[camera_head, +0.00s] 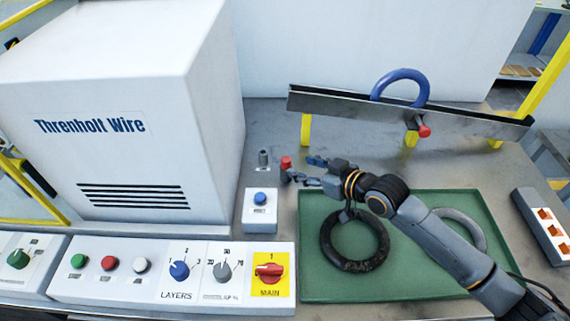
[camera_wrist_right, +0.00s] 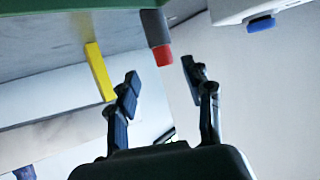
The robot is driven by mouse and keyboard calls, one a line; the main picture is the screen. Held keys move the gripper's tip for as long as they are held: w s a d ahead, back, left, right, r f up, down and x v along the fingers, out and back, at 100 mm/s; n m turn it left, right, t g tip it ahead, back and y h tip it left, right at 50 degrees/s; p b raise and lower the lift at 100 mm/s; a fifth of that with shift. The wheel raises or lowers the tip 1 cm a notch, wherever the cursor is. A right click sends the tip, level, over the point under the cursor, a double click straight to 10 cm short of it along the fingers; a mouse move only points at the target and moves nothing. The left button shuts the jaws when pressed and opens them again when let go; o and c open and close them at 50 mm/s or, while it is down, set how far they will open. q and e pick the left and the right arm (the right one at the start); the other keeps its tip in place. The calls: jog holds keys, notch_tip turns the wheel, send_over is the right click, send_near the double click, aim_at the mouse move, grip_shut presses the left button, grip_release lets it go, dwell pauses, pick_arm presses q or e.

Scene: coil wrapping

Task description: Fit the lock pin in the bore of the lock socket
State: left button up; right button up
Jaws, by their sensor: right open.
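A red-topped grey cylinder, which looks like the lock pin (camera_head: 286,163), stands upright on the grey table left of the green tray. In the right wrist view, the lock pin (camera_wrist_right: 158,38) appears upside down, its red end near the gap between the fingertips. My right gripper (camera_head: 306,169) is open, just right of the pin, with nothing held. It also shows in the right wrist view (camera_wrist_right: 162,73). A small grey upright piece (camera_head: 263,158) stands left of the pin; it may be the lock socket, but I cannot make out a bore. My left gripper is not in view.
A green tray (camera_head: 315,285) holds a black ring (camera_head: 333,258) and a grey ring under my right arm. A metal rail (camera_head: 340,105) on yellow legs, with a blue ring (camera_head: 402,74) and a red-ended knob (camera_head: 424,131), stands behind. A blue-button box (camera_head: 260,212) is nearby.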

aim_at(289, 162)
jog(key=shift+a+r+p+x, duration=0.15)
jog(key=shift+x, duration=1.6)
jog(key=shift+a+r+p+x, duration=0.1)
jog(key=shift+p+x, duration=0.05)
jog(key=shift+x, duration=1.65)
jog(key=shift+s, duration=0.1)
grip_shut()
